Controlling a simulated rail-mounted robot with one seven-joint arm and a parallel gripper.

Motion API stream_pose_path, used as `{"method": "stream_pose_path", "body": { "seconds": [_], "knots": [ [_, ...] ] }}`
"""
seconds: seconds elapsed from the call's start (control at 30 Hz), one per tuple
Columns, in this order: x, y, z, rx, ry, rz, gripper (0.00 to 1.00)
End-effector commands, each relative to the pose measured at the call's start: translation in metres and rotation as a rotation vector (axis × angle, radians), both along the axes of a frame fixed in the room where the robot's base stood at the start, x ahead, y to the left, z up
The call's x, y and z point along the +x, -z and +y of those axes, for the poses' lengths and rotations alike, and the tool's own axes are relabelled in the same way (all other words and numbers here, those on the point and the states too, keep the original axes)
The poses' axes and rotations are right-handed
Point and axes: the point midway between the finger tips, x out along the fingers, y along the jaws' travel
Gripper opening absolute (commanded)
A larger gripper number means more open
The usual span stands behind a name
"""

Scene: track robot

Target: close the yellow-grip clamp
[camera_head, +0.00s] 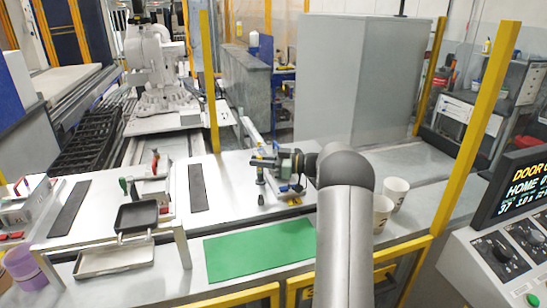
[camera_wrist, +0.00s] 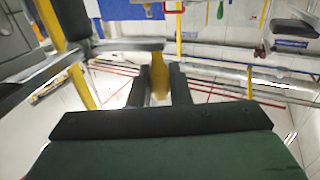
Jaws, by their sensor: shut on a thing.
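The yellow grip (camera_wrist: 159,76) of the clamp stands between my two dark fingers in the wrist view. My gripper (camera_wrist: 158,88) is shut on it. A grey bar (camera_wrist: 125,46) lies just beyond the grip. In the head view my gripper (camera_head: 264,162) reaches left over the metal table, above the clamp's place. The clamp is mostly hidden or too small there to make out its lever angle.
A green mat (camera_head: 258,250) lies in front of my gripper. Two white cups (camera_head: 395,193) stand to its right. Yellow posts (camera_head: 209,80) edge the table.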

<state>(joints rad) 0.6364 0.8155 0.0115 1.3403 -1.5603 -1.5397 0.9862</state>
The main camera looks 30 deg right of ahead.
Motion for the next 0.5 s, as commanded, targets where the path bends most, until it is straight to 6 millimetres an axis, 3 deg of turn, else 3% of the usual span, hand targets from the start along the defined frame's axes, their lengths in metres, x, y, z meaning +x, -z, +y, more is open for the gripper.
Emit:
{"method": "stream_pose_path", "body": {
  "seconds": [0.5],
  "knots": [
    [0.0020,-0.0002,0.0068,-0.001,-0.033,0.000,0.00]
  ]
}}
